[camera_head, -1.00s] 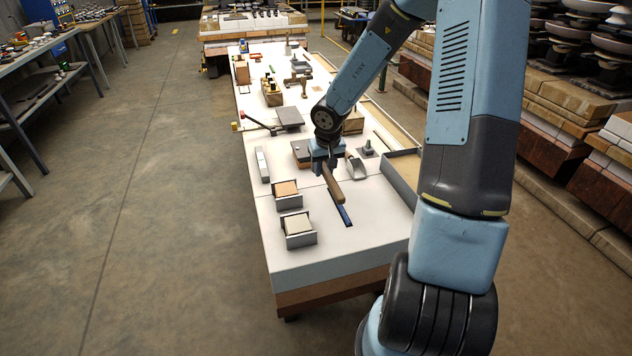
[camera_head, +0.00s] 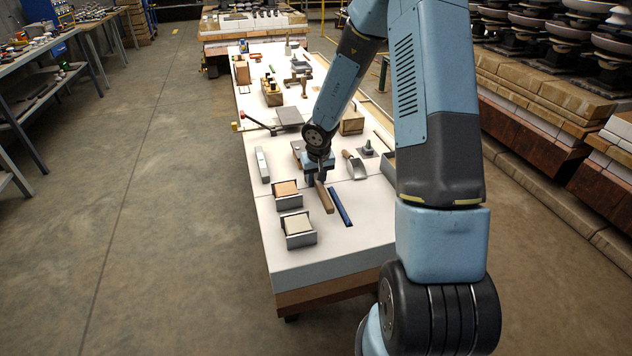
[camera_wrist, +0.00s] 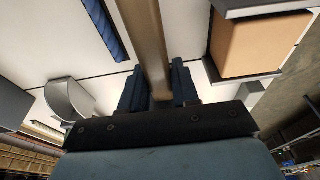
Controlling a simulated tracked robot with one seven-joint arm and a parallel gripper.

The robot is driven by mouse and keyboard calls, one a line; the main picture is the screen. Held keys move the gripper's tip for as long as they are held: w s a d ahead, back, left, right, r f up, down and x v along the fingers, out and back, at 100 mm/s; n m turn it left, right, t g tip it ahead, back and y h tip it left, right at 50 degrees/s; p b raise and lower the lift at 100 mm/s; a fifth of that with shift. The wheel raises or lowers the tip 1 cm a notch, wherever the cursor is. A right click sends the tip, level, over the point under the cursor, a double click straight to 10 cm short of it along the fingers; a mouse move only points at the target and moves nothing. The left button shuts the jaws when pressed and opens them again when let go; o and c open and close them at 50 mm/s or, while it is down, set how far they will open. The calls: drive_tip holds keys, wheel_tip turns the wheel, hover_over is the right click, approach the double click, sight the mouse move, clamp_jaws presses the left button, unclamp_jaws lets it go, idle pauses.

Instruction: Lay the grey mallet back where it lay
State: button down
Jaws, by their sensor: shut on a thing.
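My gripper (camera_head: 319,178) is shut on a tan wooden handle (camera_head: 326,200), which I take to be the mallet's. In the wrist view the handle (camera_wrist: 146,40) runs between the two dark blue fingers (camera_wrist: 159,88). The mallet's grey head cannot be made out in either view. The handle is over the near half of the white table (camera_head: 345,252), left of a long dark blue strip (camera_head: 340,207). The strip also shows at the upper left of the wrist view (camera_wrist: 104,28). I cannot tell whether the handle touches the table.
Left of the handle stand a dark holder with a tan block (camera_head: 286,188) and another with a pale block (camera_head: 298,224). A grey scoop (camera_head: 356,168) lies to the right. A long grey bar (camera_head: 262,165) lies near the left edge.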

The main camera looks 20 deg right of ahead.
drive_tip(key=shift+f, duration=0.55)
drive_tip(key=c, duration=0.8)
unclamp_jaws()
